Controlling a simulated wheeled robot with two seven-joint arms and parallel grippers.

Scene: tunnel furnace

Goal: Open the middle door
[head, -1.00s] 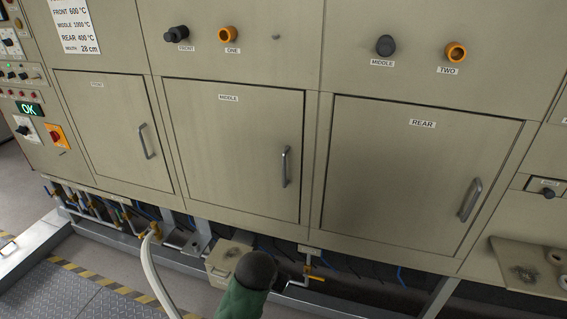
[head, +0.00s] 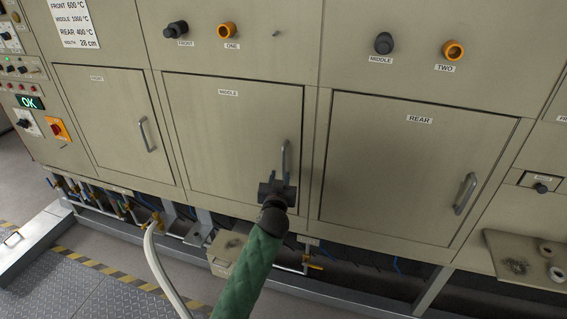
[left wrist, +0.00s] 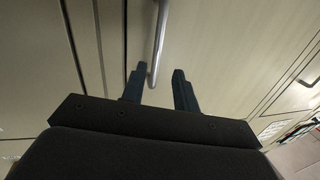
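The middle door (head: 222,130) is a beige panel labelled MIDDLE, and it is closed flush in the furnace front. Its grey vertical bar handle (head: 284,158) is near the door's right edge. My left gripper (head: 278,178) is in front of the lower part of this handle. In the left wrist view the gripper (left wrist: 158,80) is open, and the lower end of the handle (left wrist: 158,45) shows between its two dark fingers, closer to the left one. I cannot tell whether either finger touches the bar. My right gripper is in neither view.
The front door (head: 105,120) and the rear door (head: 405,165) are closed on either side. Knobs (head: 384,43) stick out above the doors. Pipes and valves (head: 140,215) run below. A tray with rolls (head: 510,262) is at the lower right.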

